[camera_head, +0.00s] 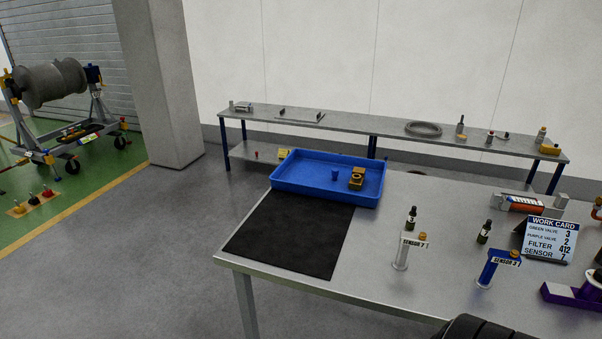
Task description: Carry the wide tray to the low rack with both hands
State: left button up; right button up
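The wide blue tray (291,187) sits at the far edge of the grey worktable (375,235), at the back end of a black mat (290,232). Inside the tray are a small blue cylinder (334,175) and a brass-coloured block fitting (357,179). A long grey rack (350,124) with blue legs stands behind the table along the wall, with a top board and a lower shelf (240,151). The tray and table hide part of the lower shelf. Neither of my grippers is in view.
Two sensor stands (402,252) (487,270), dark bottles (411,218), and a work card (548,240) occupy the table's right side. A coiled ring (423,129) and small parts lie on the rack top. Floor left of the table is clear; a pillar (160,85) stands beyond.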

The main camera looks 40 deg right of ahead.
aim_at(375, 124)
jog(key=i+j+u, duration=0.1)
jog(key=i+u, duration=0.15)
jog(key=i, duration=0.65)
jog(key=i+l+u, duration=0.1)
jog(key=i+u, duration=0.2)
jog(key=i, duration=0.55)
